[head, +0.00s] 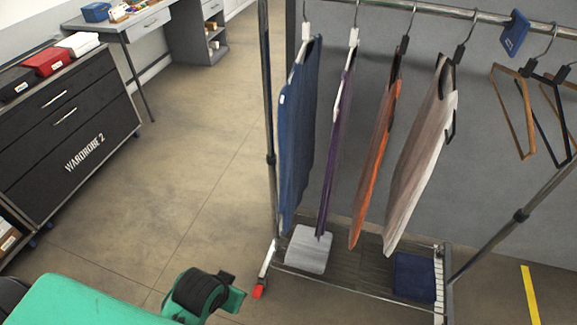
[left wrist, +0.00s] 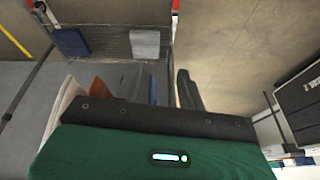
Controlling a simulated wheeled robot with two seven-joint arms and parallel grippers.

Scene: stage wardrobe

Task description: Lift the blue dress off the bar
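The blue dress (head: 299,130) hangs from a hanger at the left end of the bar (head: 440,9), beside the left upright. Its lower end hangs just above the rack's base. My left gripper (head: 236,287) is low and to the left of the dress, clear of it, in the head view. In the left wrist view a dark finger (left wrist: 188,90) stands apart from the hanging garments, and the gripper looks open and empty. The other finger is hard to pick out against the dark cloth. My right gripper is not in view.
Purple (head: 337,140), orange (head: 376,160) and pale (head: 420,155) garments hang right of the dress, then empty hangers (head: 515,110). A grey item (head: 308,249) and a blue one (head: 414,277) sit on the rack's base. A dark drawer cabinet (head: 65,125) stands left. Floor between is clear.

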